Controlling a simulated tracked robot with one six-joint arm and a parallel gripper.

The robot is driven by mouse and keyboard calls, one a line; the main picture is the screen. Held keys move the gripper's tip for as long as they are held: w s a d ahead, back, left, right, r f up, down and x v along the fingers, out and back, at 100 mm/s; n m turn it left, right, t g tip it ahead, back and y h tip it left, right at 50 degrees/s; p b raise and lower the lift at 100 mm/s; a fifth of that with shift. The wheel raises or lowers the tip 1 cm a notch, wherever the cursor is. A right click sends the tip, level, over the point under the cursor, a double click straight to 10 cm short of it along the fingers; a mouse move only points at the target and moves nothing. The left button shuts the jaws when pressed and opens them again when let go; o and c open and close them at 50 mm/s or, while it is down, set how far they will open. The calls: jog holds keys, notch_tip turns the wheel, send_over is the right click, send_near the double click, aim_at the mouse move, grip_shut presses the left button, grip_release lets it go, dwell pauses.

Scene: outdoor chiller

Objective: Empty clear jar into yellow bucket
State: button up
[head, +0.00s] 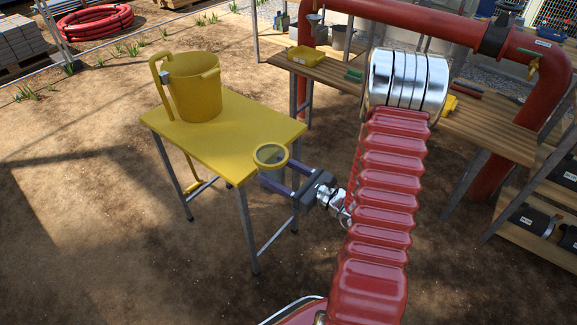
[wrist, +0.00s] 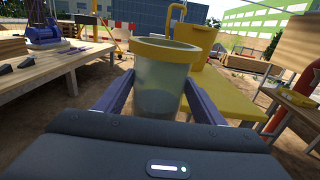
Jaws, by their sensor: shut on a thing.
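The clear jar (head: 270,165) has a yellow rim and stands upright between my fingers. It also shows in the wrist view (wrist: 160,82), where its lower part looks greyish; I cannot tell what is inside. My gripper (head: 275,180) is shut on the jar and holds it at the near right corner of the yellow table (head: 235,128). The yellow bucket (head: 194,92) stands upright on the far left part of that table, up and left of the jar. In the wrist view the bucket (wrist: 215,75) is behind the jar and partly hidden by it.
A wooden bench (head: 465,128) with tools and a small yellow tray (head: 306,56) stands at the back right. Red pipes (head: 430,18) rise behind it. Bare ground (head: 90,190) lies open to the left. Shelves with dark canisters (head: 535,218) stand at far right.

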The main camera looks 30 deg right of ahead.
jog(key=w+a+f+y, duration=0.1)
jog(key=w+a+f, duration=0.1)
jog(key=a, duration=0.6)
jog(key=w+a+f+n+g+y, duration=0.1)
jog(key=w+a+f, duration=0.2)
jog(key=a, duration=0.5)
jog(key=shift+a+f+n, duration=0.15)
jog(key=shift+f+n, duration=0.15)
jog(key=shift+f, duration=0.4)
jog(key=shift+s, duration=0.15)
